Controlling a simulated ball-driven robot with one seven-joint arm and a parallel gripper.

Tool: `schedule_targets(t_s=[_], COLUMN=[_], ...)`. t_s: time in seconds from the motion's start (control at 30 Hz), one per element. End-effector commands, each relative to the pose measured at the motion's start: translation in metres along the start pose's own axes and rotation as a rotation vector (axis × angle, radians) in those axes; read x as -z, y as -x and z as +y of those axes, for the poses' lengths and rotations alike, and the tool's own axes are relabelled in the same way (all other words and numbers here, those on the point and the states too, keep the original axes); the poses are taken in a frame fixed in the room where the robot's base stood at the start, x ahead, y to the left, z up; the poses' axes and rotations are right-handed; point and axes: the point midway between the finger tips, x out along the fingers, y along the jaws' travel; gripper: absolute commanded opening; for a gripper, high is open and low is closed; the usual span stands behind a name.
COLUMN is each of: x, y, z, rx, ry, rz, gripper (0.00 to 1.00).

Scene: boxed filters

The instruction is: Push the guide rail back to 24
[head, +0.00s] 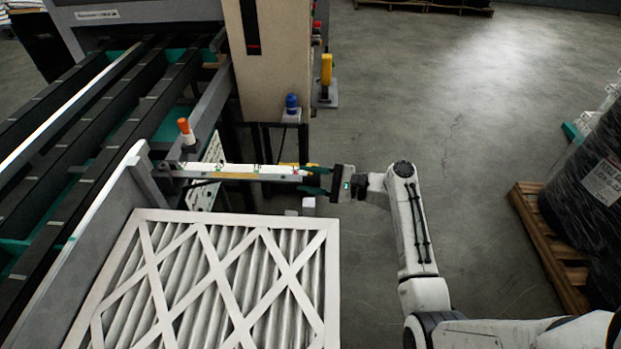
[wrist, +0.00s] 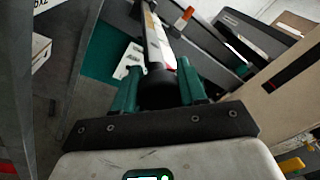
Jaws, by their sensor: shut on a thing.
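The guide rail (head: 108,218) is a long grey plate with a pale top edge, at the left in the head view, beside the boxed filter (head: 235,225). A pale bar (head: 235,172) with small coloured marks runs right from the rail's far end. Its numbers are too small to read. My gripper (head: 314,180) is at the bar's right end. In the wrist view my gripper (wrist: 158,72) has its green fingers on both sides of a black round end piece (wrist: 157,88) on the bar (wrist: 155,45), shut on it.
An orange-topped knob (head: 185,130) stands just behind the bar. A beige cabinet (head: 270,70) with a blue button (head: 291,103) stands behind my gripper. A wooden pallet (head: 550,235) with black wrapped goods is at the right. The floor between is clear.

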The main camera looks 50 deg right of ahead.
Motion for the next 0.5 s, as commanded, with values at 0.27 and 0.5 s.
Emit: schedule_targets(t_s=[0.27,0.5], x=[-0.002,-0.005], y=[-0.015,-0.044], z=[0.001,0.003], rx=[-0.001,0.002], ry=[0.000,0.002], rz=[-0.003,0.001], gripper=[0.00,0.00])
